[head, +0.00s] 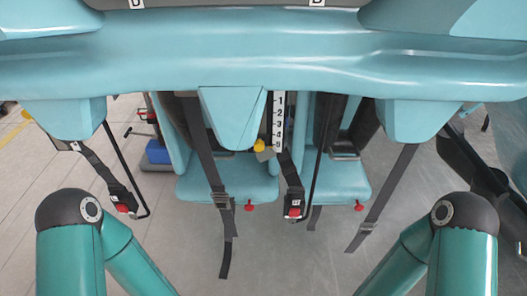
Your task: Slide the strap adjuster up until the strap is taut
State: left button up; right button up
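Two dark straps hang from the teal coaster car. The left strap (204,150) runs down past a teal seat, with its loose tail hanging below. A dark strap adjuster (220,200) sits low on it. The right strap (388,185) slants down to the left, with another adjuster (367,227) near its lower end. I cannot tell which strap the task means, or how taut either is. Only links of my two arms show at the bottom corners; both grippers are out of view.
Buckles with red buttons hang at the left (122,208) and middle (293,212). A numbered scale (279,120) stands between two teal seats (228,188) with red knobs. A teal beam (260,65) crosses the top. The grey floor (285,265) is clear at the lower middle.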

aim_at(259, 146)
jog(key=u, duration=1.05)
jog(key=k, duration=1.15)
jog(key=z, duration=0.95)
jog(key=i, duration=1)
jog(key=z, duration=0.05)
